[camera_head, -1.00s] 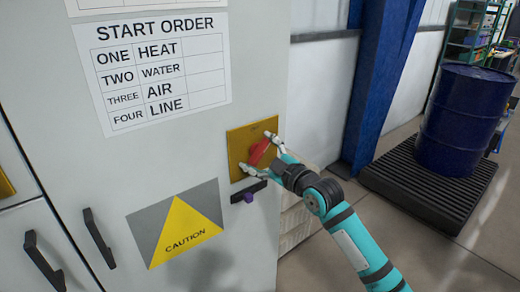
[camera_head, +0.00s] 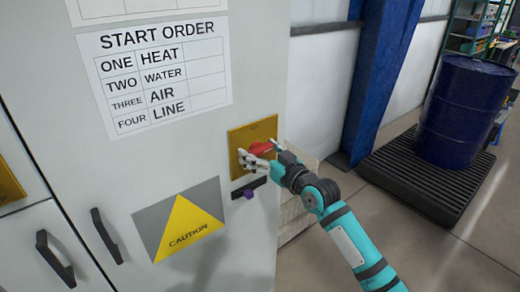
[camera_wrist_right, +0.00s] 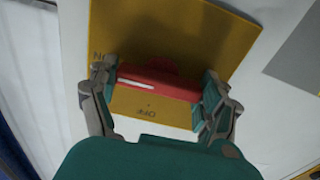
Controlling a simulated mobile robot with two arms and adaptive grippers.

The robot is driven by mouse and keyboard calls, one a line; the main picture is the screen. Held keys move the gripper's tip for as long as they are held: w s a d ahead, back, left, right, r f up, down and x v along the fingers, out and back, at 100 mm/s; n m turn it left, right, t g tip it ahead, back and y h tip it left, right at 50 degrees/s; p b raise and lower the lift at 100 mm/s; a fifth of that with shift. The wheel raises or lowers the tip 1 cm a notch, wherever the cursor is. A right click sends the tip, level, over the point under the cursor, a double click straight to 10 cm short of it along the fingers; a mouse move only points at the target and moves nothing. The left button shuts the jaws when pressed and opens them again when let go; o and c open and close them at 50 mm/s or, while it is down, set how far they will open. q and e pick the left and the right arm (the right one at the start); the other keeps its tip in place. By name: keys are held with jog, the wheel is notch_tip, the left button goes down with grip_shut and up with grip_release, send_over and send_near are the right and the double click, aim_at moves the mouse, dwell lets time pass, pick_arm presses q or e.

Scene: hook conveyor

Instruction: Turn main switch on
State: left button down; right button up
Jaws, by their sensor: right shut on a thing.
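The main switch is a red handle (camera_head: 262,147) on a yellow plate (camera_head: 252,133) on the grey cabinet's right part. My right gripper (camera_head: 259,149) is shut on the handle, one finger at each end. In the right wrist view the red handle (camera_wrist_right: 160,82) lies between the two fingers (camera_wrist_right: 158,78), nearly level, with a white line on its left half. There the yellow plate (camera_wrist_right: 190,28) carries letters at the handle's left end and "OFF" below it, upside down. My left gripper is not in view.
A caution sign (camera_head: 183,220) and a start-order sheet (camera_head: 155,75) are on the cabinet. A blue post (camera_head: 375,80) and a blue drum (camera_head: 465,110) stand to the right. Bare floor lies at front right.

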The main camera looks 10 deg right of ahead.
jog(key=shift+f+m, duration=0.1)
jog(key=shift+m, duration=0.2)
jog(key=o, duration=1.1)
jog(key=shift+c, duration=0.2)
jog(key=shift+s, duration=0.1)
jog(key=v, duration=1.2)
jog(key=shift+f, duration=0.1)
